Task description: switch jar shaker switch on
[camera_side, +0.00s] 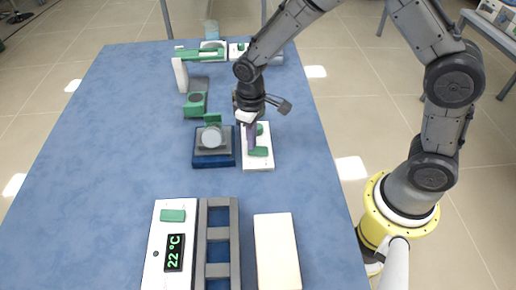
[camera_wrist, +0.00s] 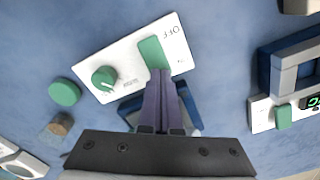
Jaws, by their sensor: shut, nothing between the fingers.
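The jar shaker's white control panel (camera_side: 262,163) lies flat on the blue table, and it fills the upper middle of the wrist view (camera_wrist: 128,72). It carries a green rocker switch (camera_wrist: 152,52) with "OFF" lettering beside its far end, and a round green knob (camera_wrist: 104,79). The switch also shows in the side view (camera_side: 259,152). My gripper (camera_wrist: 160,75) is shut and empty, its purple fingers pointing down at the switch's near end. The fingertips (camera_side: 251,150) cover part of the switch, and I cannot tell whether they touch it.
A blue-based shaker unit (camera_side: 213,161) with a round clear jar stands just left of the panel. A furnace controller (camera_side: 157,245) reading 22 °C, a grey rack (camera_side: 218,245) and a cream block (camera_side: 277,250) stand in front. Green-and-white equipment (camera_side: 200,56) stands behind. The table's left side is clear.

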